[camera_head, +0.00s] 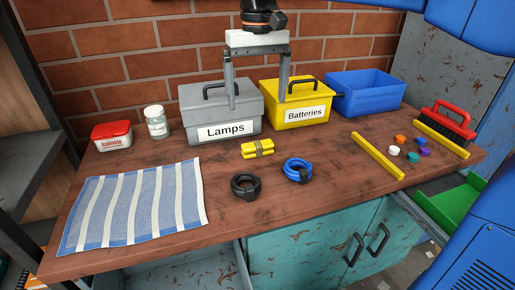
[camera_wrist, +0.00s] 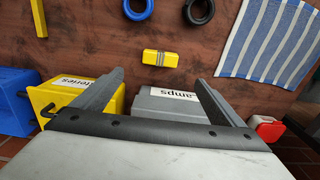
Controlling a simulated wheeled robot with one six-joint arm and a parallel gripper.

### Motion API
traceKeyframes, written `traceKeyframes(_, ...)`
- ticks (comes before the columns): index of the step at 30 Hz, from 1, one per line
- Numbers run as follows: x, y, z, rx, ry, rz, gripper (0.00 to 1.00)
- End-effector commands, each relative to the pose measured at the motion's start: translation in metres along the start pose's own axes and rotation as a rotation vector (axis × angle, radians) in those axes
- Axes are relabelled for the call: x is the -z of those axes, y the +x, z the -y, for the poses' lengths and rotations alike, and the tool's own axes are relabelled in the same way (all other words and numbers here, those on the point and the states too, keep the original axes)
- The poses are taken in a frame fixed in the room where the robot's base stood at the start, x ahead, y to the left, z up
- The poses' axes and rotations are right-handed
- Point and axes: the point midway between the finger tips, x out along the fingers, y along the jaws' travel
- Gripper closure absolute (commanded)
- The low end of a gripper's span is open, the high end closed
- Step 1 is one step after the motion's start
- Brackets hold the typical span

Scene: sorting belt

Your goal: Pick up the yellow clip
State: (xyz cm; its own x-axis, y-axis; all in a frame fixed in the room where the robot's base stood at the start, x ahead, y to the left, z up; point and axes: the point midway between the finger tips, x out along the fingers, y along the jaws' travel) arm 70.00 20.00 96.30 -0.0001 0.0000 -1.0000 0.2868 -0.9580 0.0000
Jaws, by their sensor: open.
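The yellow clip (camera_head: 257,148) lies on the brown table in front of the two lidded boxes, with a dark band around its middle. In the wrist view the yellow clip (camera_wrist: 150,58) lies a little beyond the fingertips, roughly centred between them. My gripper (camera_head: 257,104) is open and empty, with its fingers pointing down in front of the grey and yellow boxes. In the wrist view my gripper (camera_wrist: 159,78) has its two fingers wide apart with nothing between them. The clip is in full view in both cameras.
Behind stand a grey Lamps box (camera_head: 189,105), a yellow Batteries box (camera_head: 270,92) and an open blue bin (camera_head: 345,100). A black coil (camera_head: 237,190) and blue coil (camera_head: 290,178) lie nearer the front. A striped cloth (camera_head: 90,215) lies left; yellow bars (camera_head: 378,156) and several caps lie right.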

Motion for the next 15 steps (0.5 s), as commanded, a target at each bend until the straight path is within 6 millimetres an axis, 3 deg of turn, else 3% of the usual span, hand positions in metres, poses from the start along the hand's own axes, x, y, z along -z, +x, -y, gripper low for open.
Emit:
traceKeyframes(9, -0.001, 0.056, 0.0, -0.001, 0.0, 0.002, 0.08)
traceKeyframes(15, -0.001, 0.076, 0.0, 0.0, 0.0, 0.001, 0.08)
